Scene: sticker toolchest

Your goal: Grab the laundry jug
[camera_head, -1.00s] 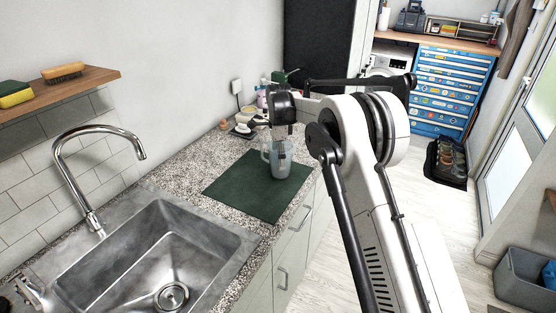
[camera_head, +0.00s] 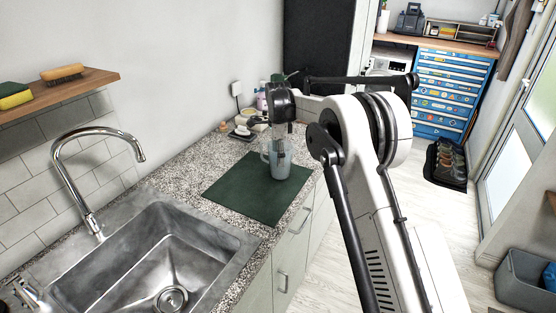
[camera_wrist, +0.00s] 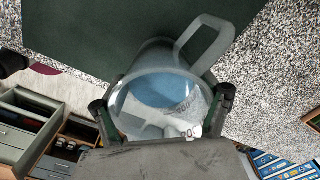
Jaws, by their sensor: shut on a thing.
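The laundry jug is a clear, grey-blue jug (camera_head: 280,163) standing upright on the dark green mat (camera_head: 240,196) on the counter. In the wrist view the jug (camera_wrist: 165,92) shows its round rim, its handle toward the upper right, and something blue inside. My gripper (camera_wrist: 165,112) is shut on the jug, with a finger on each side of its rim. In the head view my gripper (camera_head: 279,135) comes down from above onto the jug's top, and the fingers are hard to make out there.
A steel sink (camera_head: 150,255) with a tall faucet (camera_head: 95,165) is at the left. Small items stand behind the mat near the wall, including a white dish (camera_head: 243,132). Bare granite counter surrounds the mat.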

